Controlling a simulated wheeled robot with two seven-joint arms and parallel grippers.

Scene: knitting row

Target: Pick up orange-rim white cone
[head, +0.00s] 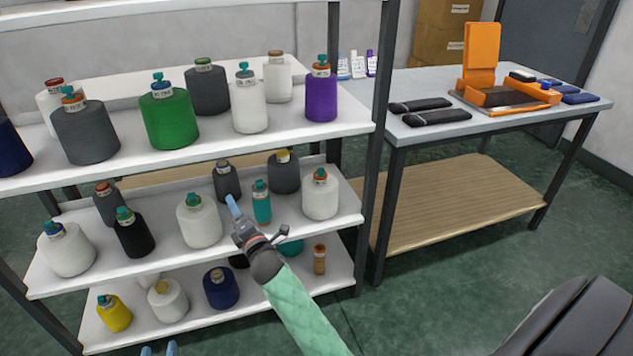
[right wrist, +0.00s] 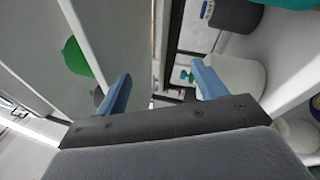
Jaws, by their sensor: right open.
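A white cone with an orange-brown rim (head: 320,197) stands upright at the right end of the middle shelf. Another white cone with an orange-brown top (head: 277,80) stands at the back of the upper shelf. My right gripper (head: 234,207) is in front of the middle shelf, left of the first cone and apart from it. In the right wrist view its jaws (right wrist: 162,88) are open with nothing held. A white cone (right wrist: 238,78) shows beside one finger there; I cannot tell its rim colour. My left gripper (head: 158,350) barely shows at the bottom edge, its blue tips apart.
A teal cone (head: 262,204) and a white cone with a teal top (head: 199,222) stand near my right gripper. The upper shelf (head: 290,138) holds several cones above it. A dark shelf post (head: 375,150) is at the right, before a grey table (head: 430,130).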

